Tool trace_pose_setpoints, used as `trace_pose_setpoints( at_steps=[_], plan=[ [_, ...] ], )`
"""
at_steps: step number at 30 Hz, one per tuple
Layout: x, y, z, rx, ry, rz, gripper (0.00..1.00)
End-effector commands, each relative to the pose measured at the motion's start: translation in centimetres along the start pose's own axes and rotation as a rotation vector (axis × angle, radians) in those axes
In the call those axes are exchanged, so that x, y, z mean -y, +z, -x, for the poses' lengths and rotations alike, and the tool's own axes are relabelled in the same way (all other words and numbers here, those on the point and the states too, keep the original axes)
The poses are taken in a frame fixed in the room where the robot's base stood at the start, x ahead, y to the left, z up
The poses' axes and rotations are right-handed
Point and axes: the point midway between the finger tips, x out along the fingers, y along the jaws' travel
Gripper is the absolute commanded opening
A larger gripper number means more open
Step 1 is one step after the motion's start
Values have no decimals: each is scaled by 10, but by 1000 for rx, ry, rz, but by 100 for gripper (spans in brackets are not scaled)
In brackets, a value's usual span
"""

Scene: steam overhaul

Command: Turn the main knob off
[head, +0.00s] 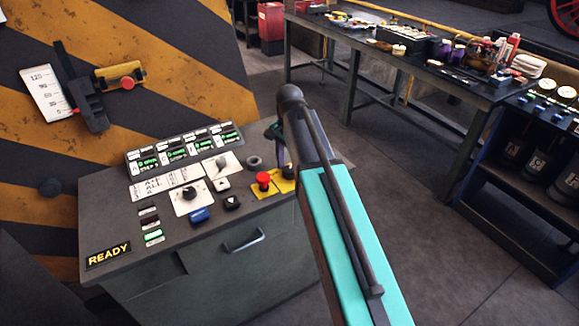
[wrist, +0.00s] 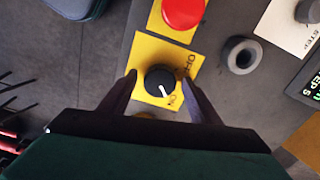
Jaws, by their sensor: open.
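The main knob (wrist: 160,80) is a round black knob with a white pointer line on a yellow plate (wrist: 146,50). In the wrist view its pointer aims down and slightly right, toward the lettering that looks like ON. Lettering that looks like OFF stands at the plate's right edge. My gripper (wrist: 158,74) is open, with one dark finger on each side of the knob; I cannot tell whether they touch it. In the head view the yellow plate (head: 287,187) shows at the console's right end, and my gripper largely hides the knob.
A red mushroom button (head: 263,179) sits on a yellow plate beside the knob. A grey ring-shaped part (wrist: 241,55) is close by. The grey console (head: 110,213) carries more dials, switches and lit displays. A cluttered workbench (head: 420,68) stands behind; open floor lies right of the console.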

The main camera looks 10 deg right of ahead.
Motion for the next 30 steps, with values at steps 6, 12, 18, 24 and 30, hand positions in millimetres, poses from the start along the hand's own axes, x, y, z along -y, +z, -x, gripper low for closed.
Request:
trace_pose_setpoints(
  at_steps=[6, 12, 18, 24, 30],
  plan=[
    [0, 0, 0, 0, 0, 1, 57],
    [0, 1, 0, 0, 0, 1, 32],
    [0, 0, 0, 0, 0, 3, 16],
    [0, 1, 0, -1, 0, 22, 16],
    [0, 1, 1, -1, 1, 88, 16]
  ],
)
